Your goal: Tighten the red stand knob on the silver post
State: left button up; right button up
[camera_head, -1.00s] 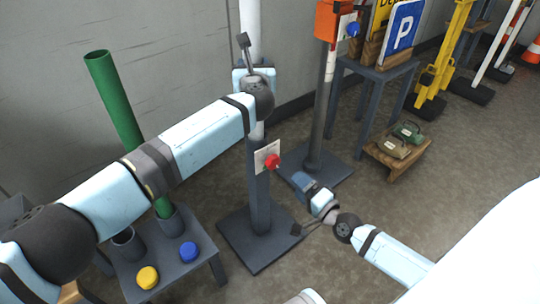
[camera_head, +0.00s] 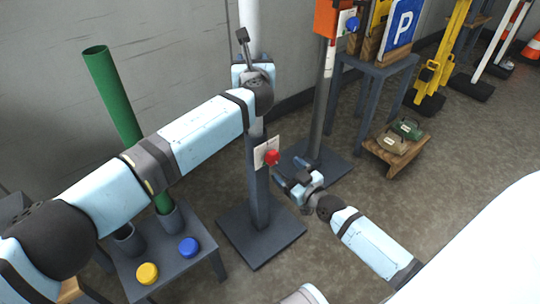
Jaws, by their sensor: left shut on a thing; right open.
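The silver post (camera_head: 250,22) stands upright in a dark stand (camera_head: 258,195) with a square base plate. The red stand knob (camera_head: 272,157) sits on a pale plate on the stand's right side. My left gripper (camera_head: 243,38) is shut around the post above the stand; my own wrist hides part of the post. My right gripper (camera_head: 290,178) is open and empty, with its fingers just below and right of the red knob. I cannot tell whether a finger touches the knob.
A green tube (camera_head: 115,100) stands in a low bench holding a yellow knob (camera_head: 147,273) and a blue knob (camera_head: 189,248). A second post with an orange box (camera_head: 326,18) stands behind right. A table with a parking sign (camera_head: 402,25) is beyond.

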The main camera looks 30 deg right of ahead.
aim_at(275, 160)
jog(key=w, duration=0.8)
jog(key=shift+w+a, duration=0.2)
jog(key=shift+a, duration=0.15)
jog(key=c, duration=0.9)
